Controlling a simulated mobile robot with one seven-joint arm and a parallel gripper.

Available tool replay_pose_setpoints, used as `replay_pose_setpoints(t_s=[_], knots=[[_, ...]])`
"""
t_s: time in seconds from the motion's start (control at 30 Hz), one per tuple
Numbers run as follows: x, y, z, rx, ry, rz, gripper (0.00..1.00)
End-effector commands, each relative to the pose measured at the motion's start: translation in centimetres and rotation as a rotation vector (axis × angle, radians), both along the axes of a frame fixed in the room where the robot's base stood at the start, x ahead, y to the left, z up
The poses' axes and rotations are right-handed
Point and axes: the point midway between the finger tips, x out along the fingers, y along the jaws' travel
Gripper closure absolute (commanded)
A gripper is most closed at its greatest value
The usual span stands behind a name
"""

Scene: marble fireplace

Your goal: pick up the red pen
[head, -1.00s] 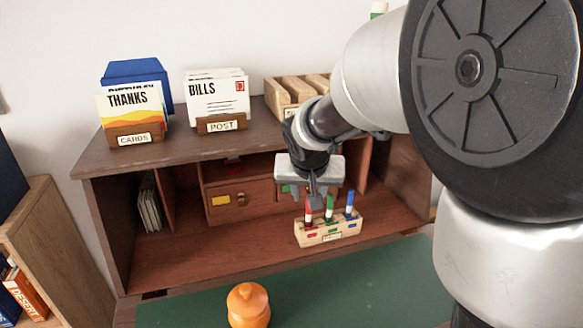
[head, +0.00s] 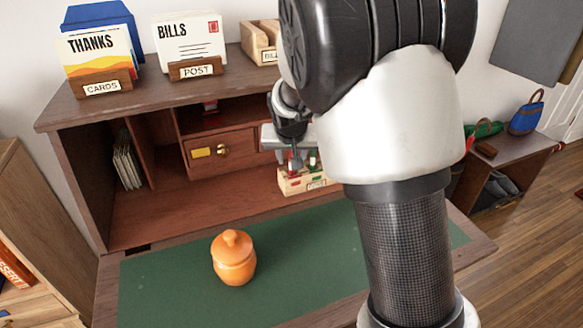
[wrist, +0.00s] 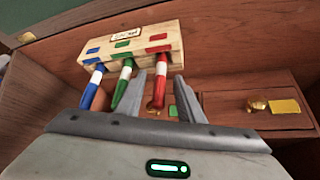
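The red pen (wrist: 158,85) stands in a light wooden pen holder (wrist: 126,40), beside a green pen (wrist: 123,84) and a blue pen (wrist: 92,87). In the wrist view my gripper (wrist: 161,82) is open, with a finger on each side of the red pen and a gap around it. The left finger lies between the red and green pens. In the head view my gripper (head: 291,160) is at the pen holder (head: 303,182), which my arm partly hides, including the blue pen.
The holder stands in the desk's open shelf, near a small drawer (head: 221,152) with a brass knob. An orange jar (head: 233,258) sits on the green desk mat (head: 290,245). Card holders (head: 103,82) stand on top. A side table (head: 512,175) is at the right.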

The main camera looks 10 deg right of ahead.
Motion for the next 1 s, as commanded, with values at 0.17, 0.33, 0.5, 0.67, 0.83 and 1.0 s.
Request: replay_pose_setpoints(t_s=[0.17,0.33,0.5,0.67,0.83,1.0], knots=[[0.0,0.0,0.0,0.0,0.0,0.0,0.65],[0.0,0.0,0.0,0.0,0.0,0.0,0.94],[0.0,0.0,0.1,0.0,0.0,0.0,1.0],[0.0,0.0,0.1,0.0,0.0,0.0,1.0],[0.0,0.0,0.9,0.001,-0.002,0.001,1.0],[0.0,0.0,3.1,0.001,-0.002,0.0,1.0]])
